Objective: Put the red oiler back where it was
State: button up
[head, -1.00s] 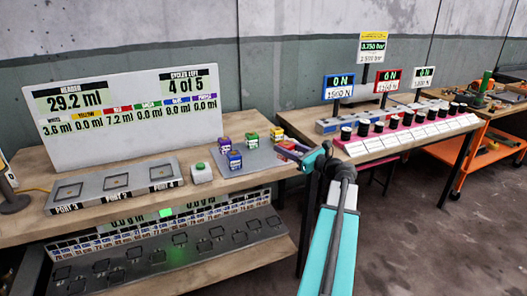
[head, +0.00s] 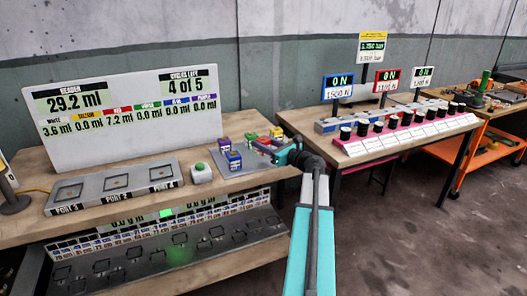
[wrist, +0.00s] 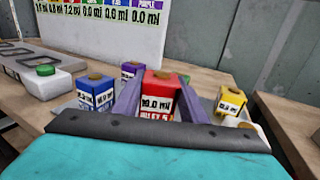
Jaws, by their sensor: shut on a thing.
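The red oiler (wrist: 159,95), a red cube with a brass cap and a white label, stands upright between the fingers of my gripper (wrist: 158,112) in the wrist view. My gripper is shut on its sides. In the head view my gripper (head: 270,149) is over the right part of the grey mat (head: 236,170), and the red oiler is mostly hidden there. I cannot tell whether its base touches the mat. The blue oiler (wrist: 95,92) is left of it, the purple oiler (wrist: 131,70) behind left, and the yellow oiler (wrist: 230,100) to the right.
A green oiler (head: 252,138) stands at the back of the mat. A white box with a green button (head: 201,172) and the port block (head: 115,187) are to the left. The header display (head: 120,120) stands behind. A second table with black-capped items (head: 400,125) is at right.

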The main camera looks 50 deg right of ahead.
jog(key=shift+f, duration=0.1)
jog(key=shift+f, duration=1.65)
jog(key=shift+f, duration=0.15)
jog(key=o, duration=1.1)
jog(key=shift+r, duration=0.25)
jog(key=s, duration=1.2)
jog(key=shift+f+b, duration=0.1)
jog(key=shift+b, duration=0.3)
